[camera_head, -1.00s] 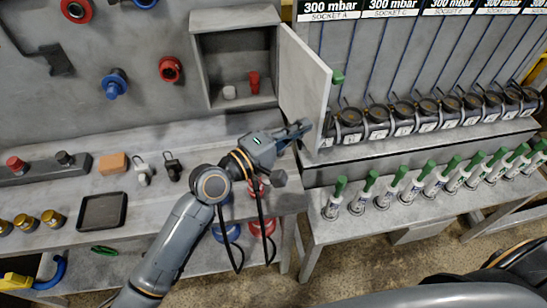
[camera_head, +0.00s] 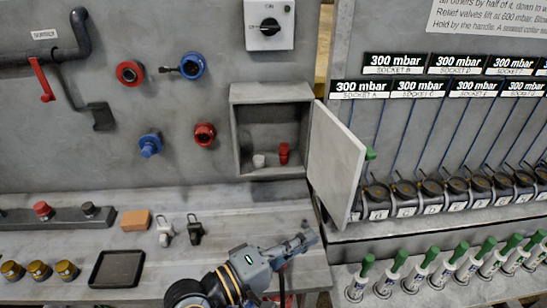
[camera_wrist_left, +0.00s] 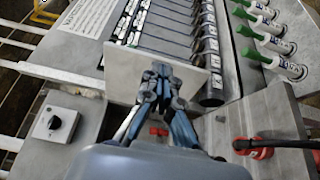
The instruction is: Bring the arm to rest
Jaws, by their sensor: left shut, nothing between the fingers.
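My left gripper (camera_head: 304,241) is shut and empty in the head view, above the grey bench and below the open door (camera_head: 336,165) of a small wall cabinet. In the left wrist view its fingers (camera_wrist_left: 160,72) are closed together in front of the pale door panel (camera_wrist_left: 178,72). My right gripper shows in neither view.
The grey bench (camera_head: 240,213) carries a black tray (camera_head: 117,269), an orange block (camera_head: 135,220) and two padlocks, one light (camera_head: 166,232), one dark (camera_head: 195,231). Several green-handled valves (camera_head: 401,261) stand at the right. A rotary switch (camera_head: 269,25) is above the cabinet.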

